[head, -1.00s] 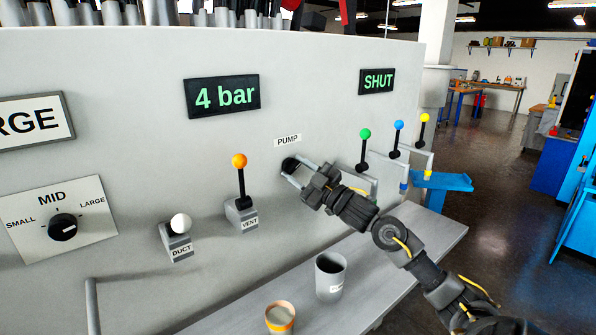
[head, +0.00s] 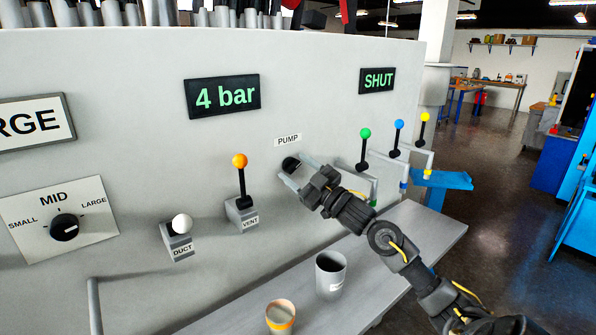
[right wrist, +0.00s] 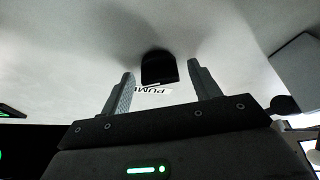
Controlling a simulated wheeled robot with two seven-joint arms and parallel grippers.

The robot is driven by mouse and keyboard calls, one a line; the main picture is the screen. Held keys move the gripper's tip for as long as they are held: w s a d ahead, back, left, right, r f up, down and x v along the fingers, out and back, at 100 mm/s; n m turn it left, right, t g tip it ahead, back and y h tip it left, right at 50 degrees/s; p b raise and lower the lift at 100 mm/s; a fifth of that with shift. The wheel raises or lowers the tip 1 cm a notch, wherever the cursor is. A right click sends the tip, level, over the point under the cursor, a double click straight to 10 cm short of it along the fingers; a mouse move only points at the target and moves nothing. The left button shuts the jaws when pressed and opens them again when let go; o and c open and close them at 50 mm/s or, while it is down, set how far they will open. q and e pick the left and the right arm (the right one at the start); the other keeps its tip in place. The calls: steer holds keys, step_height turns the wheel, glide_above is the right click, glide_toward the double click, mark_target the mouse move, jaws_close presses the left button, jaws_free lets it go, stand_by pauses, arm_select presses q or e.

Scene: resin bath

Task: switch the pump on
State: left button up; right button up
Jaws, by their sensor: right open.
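The pump knob (head: 291,164) is a black knob on the grey panel under the PUMP label (head: 288,140). In the right wrist view the knob (right wrist: 158,68) lies beyond and between the fingertips, and part of the upside-down PUMP label shows below it. My right gripper (head: 295,174) is open and empty in front of the knob, its fingers apart at either side of it; it also shows in the right wrist view (right wrist: 160,76). I cannot tell whether the fingers touch the panel. My left gripper is not in view.
A display (head: 222,96) reads 4 bar and another (head: 377,81) reads SHUT. Two cups, one grey (head: 331,277) and one orange-rimmed (head: 280,318), stand on the shelf (head: 425,232).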

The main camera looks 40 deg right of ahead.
steer(key=b+v, duration=0.4)
steer(key=v, duration=0.7)
steer(key=shift+w+r, duration=0.1)
steer(key=shift+r, duration=0.05)
stand_by(0.3)
